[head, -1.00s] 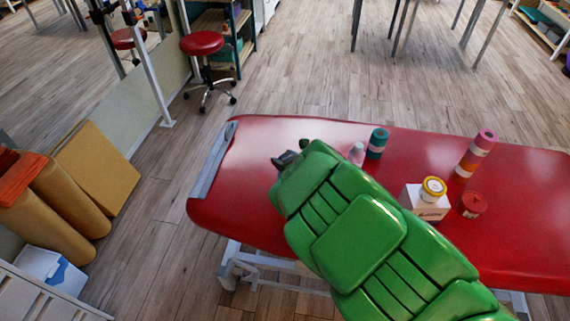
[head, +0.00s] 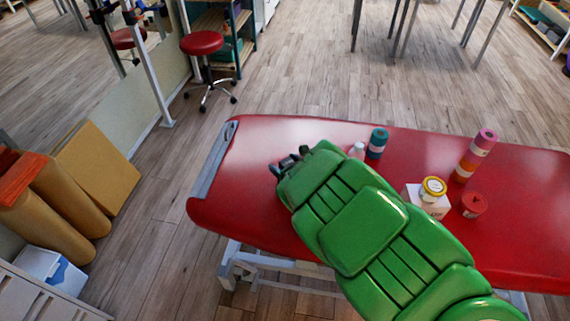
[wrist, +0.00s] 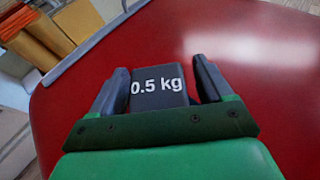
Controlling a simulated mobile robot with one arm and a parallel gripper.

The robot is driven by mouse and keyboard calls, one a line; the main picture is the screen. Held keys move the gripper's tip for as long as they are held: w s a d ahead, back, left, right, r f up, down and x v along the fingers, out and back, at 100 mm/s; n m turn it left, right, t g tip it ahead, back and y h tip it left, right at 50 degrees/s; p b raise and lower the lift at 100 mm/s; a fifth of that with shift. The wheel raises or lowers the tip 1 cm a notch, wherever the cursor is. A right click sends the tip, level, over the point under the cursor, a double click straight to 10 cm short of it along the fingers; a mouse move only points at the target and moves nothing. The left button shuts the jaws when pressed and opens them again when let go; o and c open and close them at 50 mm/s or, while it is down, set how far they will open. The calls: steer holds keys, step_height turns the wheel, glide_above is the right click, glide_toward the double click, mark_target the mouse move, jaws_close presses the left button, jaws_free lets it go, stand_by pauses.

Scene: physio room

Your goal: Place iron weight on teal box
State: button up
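The iron weight (wrist: 160,90) is a dark block marked "0.5 kg", on the red treatment table in the wrist view. My gripper (wrist: 160,66) is open around it, one finger at each side. The left finger is very close to the weight or touching it; a narrow red gap shows at the right finger. In the head view my gripper (head: 289,163) is low over the left part of the table, and the weight cannot be made out clearly there. I cannot pick out a teal box for certain; a teal object (head: 228,50) on the back shelf is partly hidden.
A red stool (head: 202,44) stands behind.

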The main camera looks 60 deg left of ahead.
steer(key=shift+r, duration=0.1)
steer(key=v, duration=1.2)
stand_by(0.4)
steer(key=shift+r, duration=0.1)
